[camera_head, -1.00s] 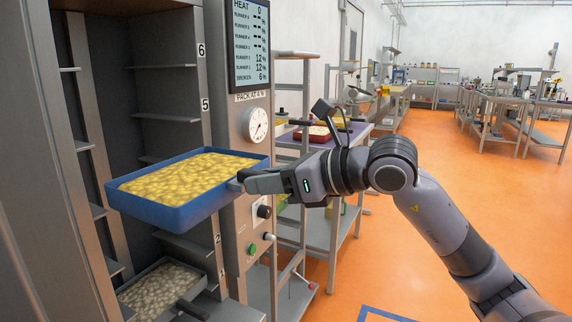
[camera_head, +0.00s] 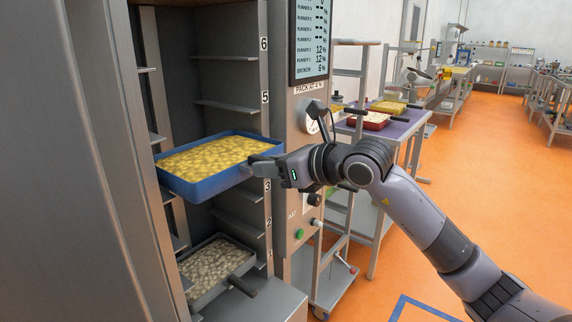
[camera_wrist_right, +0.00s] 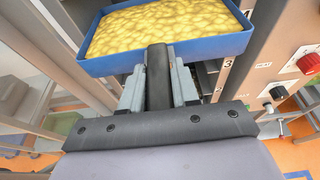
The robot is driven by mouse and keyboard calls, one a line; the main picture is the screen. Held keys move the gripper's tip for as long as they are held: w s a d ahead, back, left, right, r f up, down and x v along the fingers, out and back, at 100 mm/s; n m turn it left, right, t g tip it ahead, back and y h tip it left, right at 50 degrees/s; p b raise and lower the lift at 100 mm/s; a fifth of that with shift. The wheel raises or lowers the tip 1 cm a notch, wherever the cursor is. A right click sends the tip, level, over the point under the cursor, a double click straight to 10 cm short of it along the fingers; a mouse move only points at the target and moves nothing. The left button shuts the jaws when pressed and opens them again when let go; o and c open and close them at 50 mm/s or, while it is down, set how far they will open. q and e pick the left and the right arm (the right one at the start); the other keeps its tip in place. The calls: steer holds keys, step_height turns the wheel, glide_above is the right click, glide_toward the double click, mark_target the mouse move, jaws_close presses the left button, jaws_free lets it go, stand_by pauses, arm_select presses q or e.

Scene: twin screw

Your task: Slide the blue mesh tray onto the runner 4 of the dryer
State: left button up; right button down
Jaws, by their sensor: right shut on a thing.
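The blue mesh tray (camera_head: 205,187), filled with yellow pieces, is level at the open front of the dryer (camera_head: 281,120). It stands between labels 5 and 3; label 4 and its runner are hidden in the head view. Label 4 shows beside the tray's right side in the wrist view. My right gripper (camera_head: 256,168) is shut on the tray's dark handle (camera_wrist_right: 158,78), at its near side. The tray (camera_wrist_right: 205,47) fills the top of the wrist view. I cannot tell whether the tray touches the runner. My left gripper is not in view.
A grey tray (camera_head: 208,272) with pale pieces sits on the lowest runner, its handle sticking out. Upper runners 5 (camera_head: 225,106) and 6 look empty. The control panel (camera_head: 309,150) stands close right of the tray. A purple-topped table (camera_head: 392,129) holds other trays.

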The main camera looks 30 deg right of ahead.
mark_target(262, 157)
steer(key=w+a, duration=0.1)
steer(key=w, duration=0.1)
steer(key=w+a, duration=0.1)
steer(key=w, duration=0.2)
steer(key=w+a+p, duration=0.1)
steer(key=w, duration=0.2)
steer(key=shift+a+r, duration=0.2)
steer(key=shift+r, duration=0.1)
steer(key=shift+w+a, duration=0.25)
steer(key=shift+w, duration=0.35)
steer(key=shift+w+a, duration=0.25)
steer(key=shift+w, duration=0.3)
steer(key=shift+f+b, duration=0.6)
steer(key=shift+f, duration=0.4)
steer(key=c, duration=0.8)
jaws_free()
steer(key=shift+o, duration=0.2)
steer(key=shift+f, duration=0.3)
steer(key=shift+r+b+v, duration=0.2)
steer(key=shift+b+v, duration=0.55)
steer(key=shift+v, duration=2.95)
